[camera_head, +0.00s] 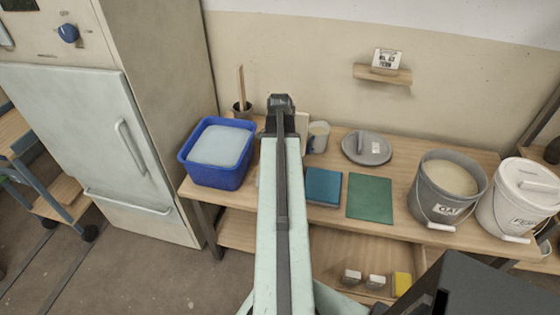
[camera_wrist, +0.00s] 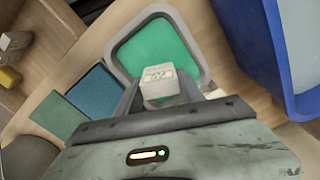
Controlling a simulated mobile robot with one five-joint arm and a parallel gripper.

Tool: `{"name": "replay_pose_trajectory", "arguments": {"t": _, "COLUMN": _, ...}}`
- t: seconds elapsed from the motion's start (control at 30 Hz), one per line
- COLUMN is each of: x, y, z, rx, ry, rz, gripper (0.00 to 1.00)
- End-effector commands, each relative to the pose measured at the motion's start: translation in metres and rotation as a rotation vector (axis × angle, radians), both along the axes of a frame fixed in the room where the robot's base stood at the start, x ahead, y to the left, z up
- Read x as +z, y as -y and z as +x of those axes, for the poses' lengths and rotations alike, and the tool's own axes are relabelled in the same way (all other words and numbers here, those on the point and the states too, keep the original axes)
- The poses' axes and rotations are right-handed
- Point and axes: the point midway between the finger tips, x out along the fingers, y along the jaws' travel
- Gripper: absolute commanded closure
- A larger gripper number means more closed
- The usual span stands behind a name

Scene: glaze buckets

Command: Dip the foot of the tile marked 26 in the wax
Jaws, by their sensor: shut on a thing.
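In the wrist view, my gripper (camera_wrist: 168,95) is shut on a small pale tile (camera_wrist: 158,84). The tile has a dark upside-down marking that looks like 26, but it is small and blurred. A grey-rimmed square tray (camera_wrist: 118,47) with a flat green filling, probably the wax (camera_wrist: 158,45), lies beyond the tile. The tile overlaps the tray's near part in this view. Its height above the green surface cannot be told, and its foot is hidden. In the head view, my arm hides the tile, the fingertips and most of the tray.
A blue tub (camera_head: 218,150) stands left of my arm. Right of it lie a blue slab (camera_head: 323,187), a green mat (camera_head: 370,198) and a grey lid (camera_head: 366,148). A grey bucket (camera_head: 446,205) and a white bucket (camera_head: 525,205) stand far right. Small blocks (camera_head: 352,277) sit on the lower shelf.

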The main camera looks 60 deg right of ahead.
Motion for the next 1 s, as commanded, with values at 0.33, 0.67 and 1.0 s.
{"name": "replay_pose_trajectory", "arguments": {"t": 0.33, "x": -0.016, "y": 0.0, "z": 0.0, "rx": -0.001, "ry": 0.0, "rz": 0.0, "gripper": 1.0}}
{"name": "replay_pose_trajectory", "arguments": {"t": 0.67, "x": -0.017, "y": 0.0, "z": -0.001, "rx": -0.002, "ry": 0.0, "rz": 0.0, "gripper": 1.0}}
{"name": "replay_pose_trajectory", "arguments": {"t": 1.0, "x": -0.029, "y": 0.001, "z": -0.001, "rx": -0.002, "ry": 0.0, "rz": 0.0, "gripper": 1.0}}
